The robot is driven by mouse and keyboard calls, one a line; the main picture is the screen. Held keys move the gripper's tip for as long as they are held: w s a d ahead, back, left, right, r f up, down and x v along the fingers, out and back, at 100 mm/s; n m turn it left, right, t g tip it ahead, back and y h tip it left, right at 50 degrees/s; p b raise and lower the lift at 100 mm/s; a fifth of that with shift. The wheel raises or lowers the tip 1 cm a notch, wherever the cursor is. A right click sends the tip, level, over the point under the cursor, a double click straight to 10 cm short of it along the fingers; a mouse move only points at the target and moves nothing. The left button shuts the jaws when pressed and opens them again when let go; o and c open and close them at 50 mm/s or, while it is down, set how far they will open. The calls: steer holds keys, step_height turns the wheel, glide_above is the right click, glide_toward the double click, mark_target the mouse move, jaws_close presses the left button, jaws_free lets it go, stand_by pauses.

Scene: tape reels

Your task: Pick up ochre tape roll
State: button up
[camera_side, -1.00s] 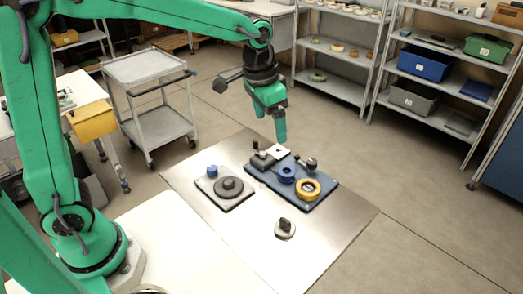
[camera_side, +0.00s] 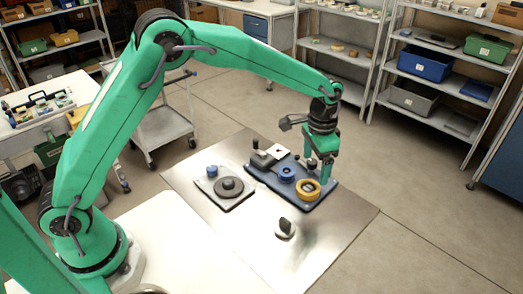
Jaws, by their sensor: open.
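The ochre tape roll (camera_side: 309,190) lies flat on the dark blue board (camera_side: 318,202), near its front right end. My gripper (camera_side: 319,172) is open and points down, just behind the roll and slightly to its right in the picture. Its fingers look empty. I cannot tell how high the fingertips are above the board. A small dark knob at the board's back right is partly hidden by the fingers.
A blue roll (camera_side: 287,173) sits on the board, left of the ochre one. A grey plate with a dark disc (camera_side: 229,186) stands left. The metal sheet's (camera_side: 345,220) right side is clear.

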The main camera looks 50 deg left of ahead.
mark_target(310, 188)
steer(key=shift+f, duration=1.3)
steer(key=shift+s+a+f, duration=0.1)
steer(key=shift+f, duration=1.2)
steer(key=shift+s+a+f, duration=0.1)
steer(key=shift+f, duration=1.2)
steer(key=c, duration=1.1)
